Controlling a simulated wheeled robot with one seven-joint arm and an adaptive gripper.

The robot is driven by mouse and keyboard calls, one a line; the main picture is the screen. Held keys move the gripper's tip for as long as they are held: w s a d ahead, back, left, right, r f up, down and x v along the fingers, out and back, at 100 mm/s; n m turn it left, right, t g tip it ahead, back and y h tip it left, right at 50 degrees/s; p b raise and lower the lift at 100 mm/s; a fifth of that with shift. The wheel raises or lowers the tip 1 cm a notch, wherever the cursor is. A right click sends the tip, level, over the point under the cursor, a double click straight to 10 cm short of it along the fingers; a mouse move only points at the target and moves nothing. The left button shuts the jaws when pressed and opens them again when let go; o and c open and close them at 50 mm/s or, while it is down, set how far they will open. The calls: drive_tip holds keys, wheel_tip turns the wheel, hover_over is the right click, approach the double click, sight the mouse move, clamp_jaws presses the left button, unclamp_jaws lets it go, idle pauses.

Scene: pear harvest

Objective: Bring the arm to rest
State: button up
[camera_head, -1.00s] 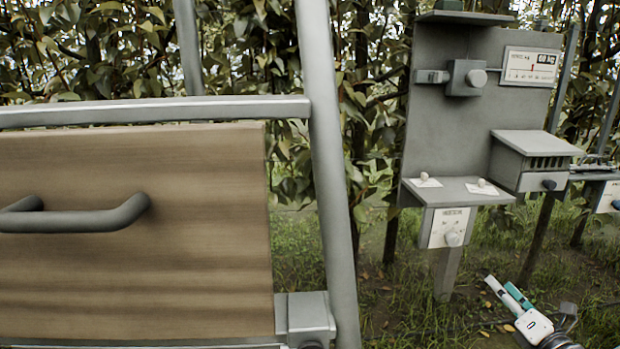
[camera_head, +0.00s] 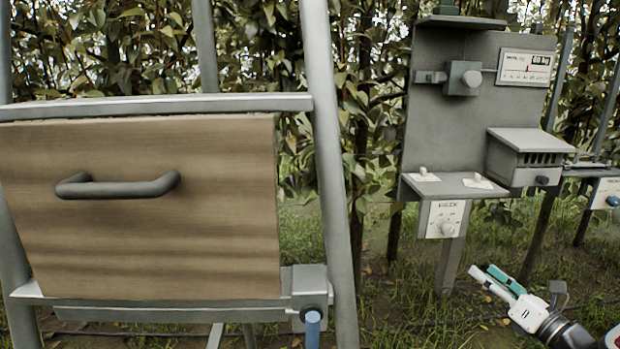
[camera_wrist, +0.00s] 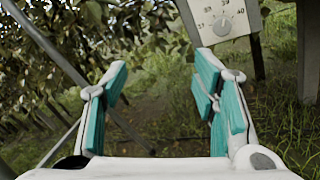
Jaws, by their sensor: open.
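My gripper (camera_head: 482,270) is at the lower right of the head view, low over the grass and below the grey post station. Its white and teal fingers point up and to the left. In the wrist view my gripper (camera_wrist: 160,88) shows its two teal-padded fingers spread wide apart. Nothing is between them; grass and foliage show through the gap. Part of my white forearm enters from the lower right corner of the head view.
A wooden panel (camera_head: 150,245) with a dark handle (camera_head: 118,186) hangs in a grey metal frame (camera_head: 335,180) at left. The grey station (camera_head: 450,130) has a shelf and a dial plate (camera_head: 445,219), also in the wrist view (camera_wrist: 228,20). Foliage stands behind; grass lies below.

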drive_tip(key=s+a+r+n+g+y, duration=0.3)
drive_tip(key=a+r+n+g+y, duration=0.15)
drive_tip(key=a+n, duration=0.4)
drive_tip(key=s+a+r+n+g+y, duration=0.3)
drive_tip(key=a+r+n+g, duration=0.25)
drive_tip(key=a, duration=0.65)
drive_tip(key=s+a+r+n+g+h, duration=0.1)
drive_tip(key=s+a+n+g+h, duration=0.1)
drive_tip(key=s+a+n+g, duration=0.3)
drive_tip(key=s+a+r+n+g+h, duration=0.15)
drive_tip(key=s+n, duration=0.25)
drive_tip(key=s, duration=0.4)
drive_tip(key=s+a+n+g+h, duration=0.1)
drive_tip(key=s+a+n+g, duration=0.1)
drive_tip(key=s+a+n, duration=0.3)
drive_tip(key=s+d+n+t+h, duration=0.2)
drive_tip(key=s+d+n+h, duration=0.75)
drive_tip(key=s, duration=0.55)
wheel_tip(320, 180, up, 22)
drive_tip(key=t+p, duration=0.3)
drive_tip(key=p, duration=1.7)
drive_tip(key=shift+w+d, duration=0.2)
drive_tip(key=shift+d, duration=0.1)
